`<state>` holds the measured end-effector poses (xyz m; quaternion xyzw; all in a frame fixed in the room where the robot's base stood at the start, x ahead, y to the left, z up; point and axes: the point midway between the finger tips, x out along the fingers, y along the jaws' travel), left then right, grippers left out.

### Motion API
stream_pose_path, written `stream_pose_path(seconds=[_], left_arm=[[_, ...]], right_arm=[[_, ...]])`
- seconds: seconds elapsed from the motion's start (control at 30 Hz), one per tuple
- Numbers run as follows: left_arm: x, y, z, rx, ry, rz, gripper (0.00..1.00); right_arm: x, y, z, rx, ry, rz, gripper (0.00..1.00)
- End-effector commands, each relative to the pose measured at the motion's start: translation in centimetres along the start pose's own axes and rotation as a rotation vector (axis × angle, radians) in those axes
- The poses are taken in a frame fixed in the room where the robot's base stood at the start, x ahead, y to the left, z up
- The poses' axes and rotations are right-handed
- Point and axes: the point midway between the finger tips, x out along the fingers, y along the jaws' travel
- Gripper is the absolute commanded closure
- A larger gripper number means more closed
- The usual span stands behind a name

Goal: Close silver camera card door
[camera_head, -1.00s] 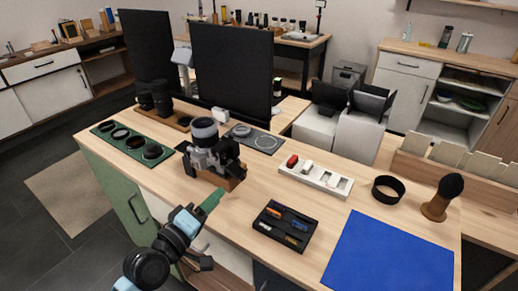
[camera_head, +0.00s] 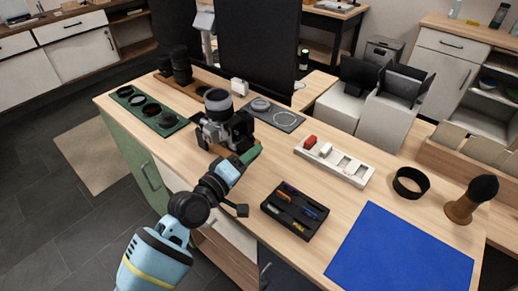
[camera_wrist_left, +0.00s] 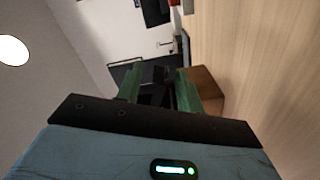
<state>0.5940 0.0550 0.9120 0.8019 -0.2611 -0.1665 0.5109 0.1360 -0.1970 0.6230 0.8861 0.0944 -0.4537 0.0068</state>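The silver and black camera (camera_head: 224,126) with its large lens pointing up stands on the wooden table, on a small brown block. In the left wrist view the dark camera body (camera_wrist_left: 158,76) shows between and beyond the fingers, with the wooden block (camera_wrist_left: 207,90) beside it. The card door cannot be picked out in either view. My left gripper (camera_head: 248,156) has green fingers beside the camera's near right side; contact cannot be told. In the left wrist view my left gripper (camera_wrist_left: 158,92) has its fingers apart, with nothing clearly held. My right gripper is not in view.
A black tray of small items (camera_head: 295,211), a blue mat (camera_head: 400,250), a white slotted holder (camera_head: 334,162) and a black ring (camera_head: 411,183) lie to the right. A green lens mat (camera_head: 146,111) lies left. A dark screen (camera_head: 257,50) stands behind.

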Motion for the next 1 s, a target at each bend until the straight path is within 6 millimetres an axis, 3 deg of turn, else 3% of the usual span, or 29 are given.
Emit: stream_pose_path(seconds=[0.23, 0.6, 0.9, 1.0], left_arm=[[2.9, 0.0, 0.0, -0.001, 0.000, 0.001, 0.63], [3.4, 0.0, 0.0, 0.000, 0.000, 0.000, 0.63], [3.4, 0.0, 0.0, 0.000, 0.000, 0.000, 1.00], [3.4, 0.0, 0.0, 0.000, 0.000, 0.000, 1.00]], right_arm=[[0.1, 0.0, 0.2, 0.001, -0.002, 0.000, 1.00], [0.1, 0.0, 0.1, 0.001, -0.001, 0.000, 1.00], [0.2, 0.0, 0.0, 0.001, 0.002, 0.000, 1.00], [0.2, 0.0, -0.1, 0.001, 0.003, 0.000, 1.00]])
